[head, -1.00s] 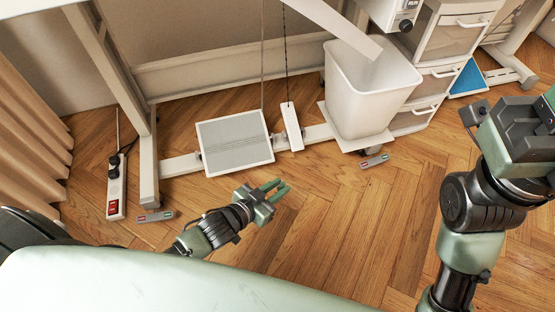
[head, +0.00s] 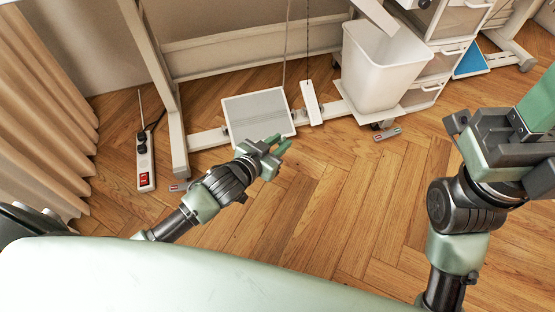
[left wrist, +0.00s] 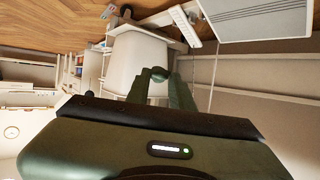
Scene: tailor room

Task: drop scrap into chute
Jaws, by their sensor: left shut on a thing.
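My left gripper (head: 274,147) is over the floor, just in front of the grey foot pedal. It is shut on a small dark green thing (left wrist: 158,74), which shows between its fingers in the left wrist view; it may be the scrap, but its shape is hard to tell. A pale sloped strip (head: 374,14), which looks like the chute, comes down into a white bin (head: 384,76) at the upper right. The bin also shows beyond the fingers in the left wrist view (left wrist: 128,58). My right gripper (head: 492,135) is at the right edge, and its jaw state is unclear.
The grey foot pedal (head: 258,116) and a white bar (head: 311,103) lie under the table frame (head: 158,75). A power strip (head: 145,163) stands at left by the curtain (head: 45,120). White drawers (head: 455,50) stand right of the bin. The central wooden floor is clear.

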